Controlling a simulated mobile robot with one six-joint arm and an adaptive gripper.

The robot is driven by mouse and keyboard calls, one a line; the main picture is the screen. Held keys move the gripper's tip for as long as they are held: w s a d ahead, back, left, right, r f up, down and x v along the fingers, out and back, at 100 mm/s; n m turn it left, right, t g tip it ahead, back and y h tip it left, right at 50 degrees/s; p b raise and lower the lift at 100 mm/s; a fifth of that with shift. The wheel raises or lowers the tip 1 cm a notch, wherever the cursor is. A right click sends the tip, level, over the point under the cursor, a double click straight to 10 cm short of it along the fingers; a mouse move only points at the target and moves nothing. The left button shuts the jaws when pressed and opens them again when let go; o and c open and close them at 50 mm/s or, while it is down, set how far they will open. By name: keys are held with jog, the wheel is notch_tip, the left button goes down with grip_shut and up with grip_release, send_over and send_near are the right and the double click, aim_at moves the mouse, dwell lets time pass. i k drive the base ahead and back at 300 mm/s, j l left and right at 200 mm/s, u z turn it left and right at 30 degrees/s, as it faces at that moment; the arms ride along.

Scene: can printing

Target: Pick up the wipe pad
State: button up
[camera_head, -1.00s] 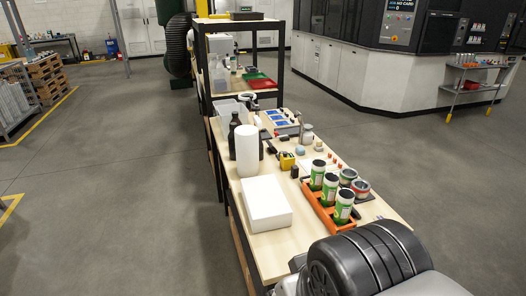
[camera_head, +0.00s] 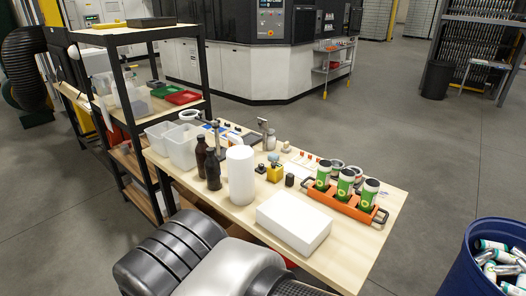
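I cannot tell for certain which thing is the wipe pad. A white rectangular block or box (camera_head: 293,222) lies at the front of the wooden workbench (camera_head: 347,250). A white upright cylinder, like a roll (camera_head: 241,175), stands just left of it. Small, pale flat items lie farther back on the bench, too small to identify. My arm crosses the bottom left of the view in front of the bench, and its end is not visible. My gripper is out of view.
Two dark bottles (camera_head: 212,170) stand left of the roll, beside clear bins (camera_head: 182,147). An orange tray (camera_head: 352,208) holds several green-and-white cans. A blue barrel of cans (camera_head: 463,262) stands at lower right. Shelving rises on the left.

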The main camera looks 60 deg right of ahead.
aim_at(273, 157)
jog(key=i+z, duration=0.75)
jog(key=i+j+z, duration=0.25)
jog(key=i+z, duration=0.15)
jog(key=i+j+z, duration=0.35)
jog(key=i+z, duration=0.2)
jog(key=z, duration=0.25)
jog(key=i+z, duration=0.2)
jog(key=z, duration=0.3)
jog(key=i+j+z, duration=0.1)
jog(key=z, duration=0.35)
jog(key=i+j+z, duration=0.2)
jog(key=z, duration=0.25)
jog(key=i+j+z, duration=0.2)
jog(key=z, duration=0.3)
